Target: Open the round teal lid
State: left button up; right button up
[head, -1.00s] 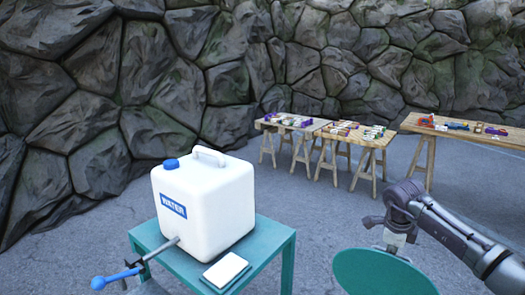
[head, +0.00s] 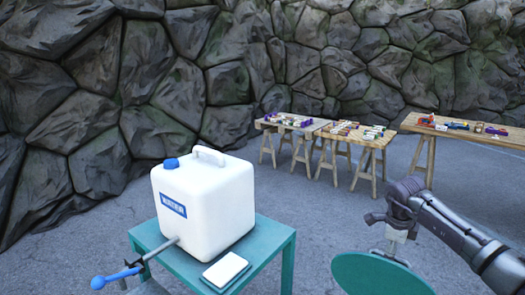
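The round teal lid (head: 378,275) is at the bottom right of the head view, and its near part is cut off by the frame's edge. My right gripper (head: 393,244) comes in from the right and points down at the lid's far edge. A small pale piece shows at its fingers, just above the lid. I cannot tell whether the fingers are closed on a handle or only beside it. Whatever lies under the lid is hidden. My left gripper is not in view.
A white water container (head: 205,208) with a blue cap stands on a teal table (head: 268,262) at left. Its spout and blue lever (head: 112,279) stick out front left. A white pad (head: 225,270) lies beside it. Wooden trestle tables (head: 375,142) with small items stand behind.

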jog(key=shift+r, duration=0.1)
dwell(0.4)
jog(key=w+d+p+v, duration=0.1)
jog(key=p+v, duration=0.4)
jog(key=v, duration=0.1)
jog(key=shift+r, duration=0.5)
jog(key=shift+a+f, duration=0.1)
